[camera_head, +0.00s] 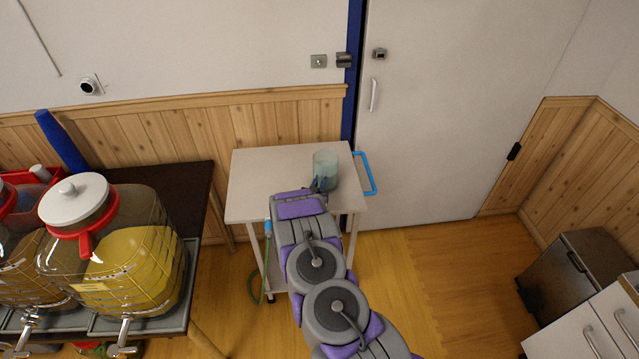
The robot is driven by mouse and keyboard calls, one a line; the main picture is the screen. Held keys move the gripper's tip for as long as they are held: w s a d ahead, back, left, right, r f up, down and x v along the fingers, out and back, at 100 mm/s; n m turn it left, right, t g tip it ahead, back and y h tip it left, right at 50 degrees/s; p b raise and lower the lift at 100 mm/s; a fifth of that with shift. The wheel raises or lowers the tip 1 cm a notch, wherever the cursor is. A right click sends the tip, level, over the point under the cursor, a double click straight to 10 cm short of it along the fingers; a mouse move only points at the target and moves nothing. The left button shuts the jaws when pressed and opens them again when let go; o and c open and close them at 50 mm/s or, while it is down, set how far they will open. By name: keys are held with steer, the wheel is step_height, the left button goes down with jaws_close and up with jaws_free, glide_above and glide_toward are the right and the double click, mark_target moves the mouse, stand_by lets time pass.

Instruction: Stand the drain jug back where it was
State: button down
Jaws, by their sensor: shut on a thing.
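The drain jug (325,166) is a translucent pale blue-green vessel. It appears upright at the right part of a small white cart's top (262,181). My gripper (318,184) is at the jug's near side and is shut on it; the fingers are small and partly hidden by my wrist. I cannot tell whether the jug's base touches the cart top.
A dark table (182,180) at the left holds large tapped jars; one has yellow liquid (130,262). A blue handle (366,172) sticks out at the cart's right. A green hose (255,285) hangs below the cart. A steel bin (575,275) and white drawers (592,325) stand at lower right.

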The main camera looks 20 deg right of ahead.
steer(key=shift+f, duration=0.4)
stand_by(0.7)
steer(key=c, duration=1)
jaws_free()
steer(key=shift+o, duration=0.2)
steer(key=v, duration=1.7)
steer(key=shift+a+p, duration=0.3)
steer(key=shift+p, duration=0.1)
